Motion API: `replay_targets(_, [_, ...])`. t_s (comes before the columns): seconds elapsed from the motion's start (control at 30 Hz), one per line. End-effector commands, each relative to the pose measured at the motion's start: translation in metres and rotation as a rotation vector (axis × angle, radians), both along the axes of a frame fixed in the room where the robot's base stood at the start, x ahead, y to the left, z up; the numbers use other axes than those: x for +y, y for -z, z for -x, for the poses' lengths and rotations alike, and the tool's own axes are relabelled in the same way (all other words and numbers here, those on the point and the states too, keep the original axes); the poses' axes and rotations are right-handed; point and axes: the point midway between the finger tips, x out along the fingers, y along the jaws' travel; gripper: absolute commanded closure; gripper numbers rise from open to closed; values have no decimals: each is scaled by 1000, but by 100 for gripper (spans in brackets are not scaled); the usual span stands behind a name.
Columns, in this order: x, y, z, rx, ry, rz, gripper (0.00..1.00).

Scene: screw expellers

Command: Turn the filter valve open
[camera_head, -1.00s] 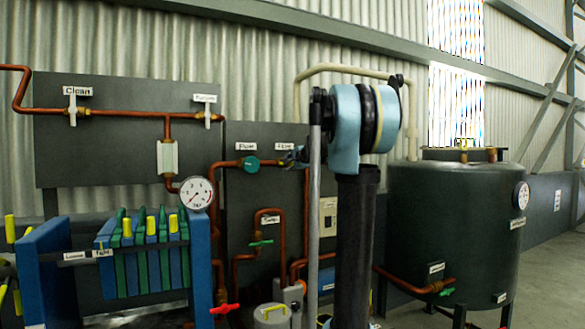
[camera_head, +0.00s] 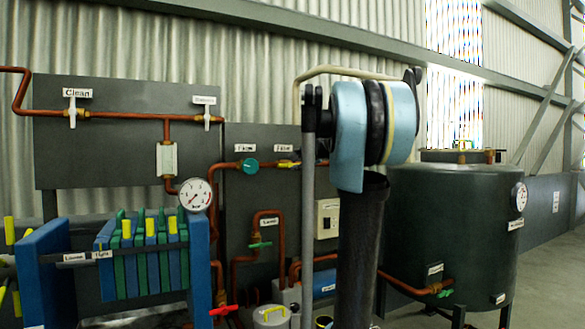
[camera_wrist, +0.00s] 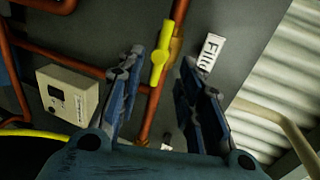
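The filter valve's yellow handle (camera_head: 288,164) shows on the dark panel just under its small label (camera_head: 284,148). In the wrist view the same yellow handle (camera_wrist: 162,55) lies roughly in line with the copper pipe, beside the white label reading "Filt" (camera_wrist: 210,51). My gripper (camera_wrist: 163,78) is open, with one finger on each side of the handle in the picture. No contact with the handle shows, and the depth gap is hard to judge. In the head view my gripper is mostly hidden behind my arm.
A green round valve handle (camera_head: 250,165) sits left on the same pipe. A pale control box (camera_head: 328,218) is on the panel below right; it also shows in the wrist view (camera_wrist: 68,95). A pressure gauge (camera_head: 195,195) and a dark tank (camera_head: 445,220) stand either side.

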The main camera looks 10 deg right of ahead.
Motion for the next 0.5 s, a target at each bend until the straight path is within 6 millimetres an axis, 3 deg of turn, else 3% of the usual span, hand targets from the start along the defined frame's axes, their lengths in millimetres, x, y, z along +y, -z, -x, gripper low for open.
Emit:
replay_targets(0.2, [-7, -6, 21, 0, 1, 0, 66])
replay_targets(0.5, [-9, -7, 26, 0, 0, 0, 66])
